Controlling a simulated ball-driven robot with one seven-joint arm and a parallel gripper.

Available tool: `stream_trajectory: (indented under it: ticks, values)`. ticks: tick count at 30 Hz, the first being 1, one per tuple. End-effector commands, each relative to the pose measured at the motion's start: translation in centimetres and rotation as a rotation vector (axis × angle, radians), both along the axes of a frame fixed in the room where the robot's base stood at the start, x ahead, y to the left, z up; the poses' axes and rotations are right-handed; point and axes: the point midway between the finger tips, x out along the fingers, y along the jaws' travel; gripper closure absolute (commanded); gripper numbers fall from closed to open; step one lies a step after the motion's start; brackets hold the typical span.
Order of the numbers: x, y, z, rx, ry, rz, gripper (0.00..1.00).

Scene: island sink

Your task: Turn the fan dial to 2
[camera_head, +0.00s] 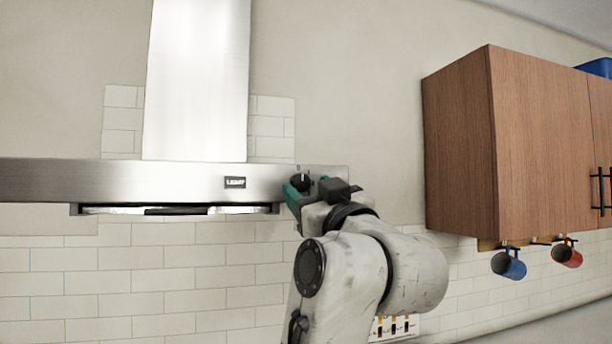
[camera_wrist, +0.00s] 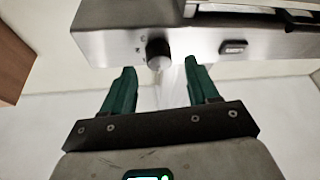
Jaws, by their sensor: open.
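The fan dial (camera_head: 300,182) is a round dark knob on the front of the steel range hood (camera_head: 120,180), near its right end. In the wrist view, the dial (camera_wrist: 158,52) has small marks beside it that are too small to read, so its setting cannot be told. My gripper (camera_head: 311,190) is at the hood front, partly covering the area around the dial. In the wrist view, my gripper (camera_wrist: 160,72) is open, its two green fingers pointing toward the hood with the dial lined up between them. Contact with the dial cannot be made out.
A LIGHT button (camera_head: 235,182) sits left of the dial; it shows to the right of it in the wrist view (camera_wrist: 233,47). A wooden cabinet (camera_head: 460,140) hangs to the right, with a blue mug (camera_head: 509,265) and a red mug (camera_head: 567,254) below.

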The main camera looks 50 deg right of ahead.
Motion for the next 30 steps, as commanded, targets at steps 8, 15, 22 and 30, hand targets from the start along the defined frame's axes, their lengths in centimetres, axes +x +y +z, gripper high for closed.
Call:
stream_trajectory:
  ticks: [8,15,22,30]
  values:
    - [1.8,-0.9,0.9,0.0,0.0,-0.001,0.41]
    - [1.9,-1.0,0.9,0.0,0.0,-0.001,0.41]
    - [1.9,-1.0,0.9,0.0,0.0,-0.001,0.59]
    - [1.9,-1.0,0.9,0.0,0.0,0.0,0.85]
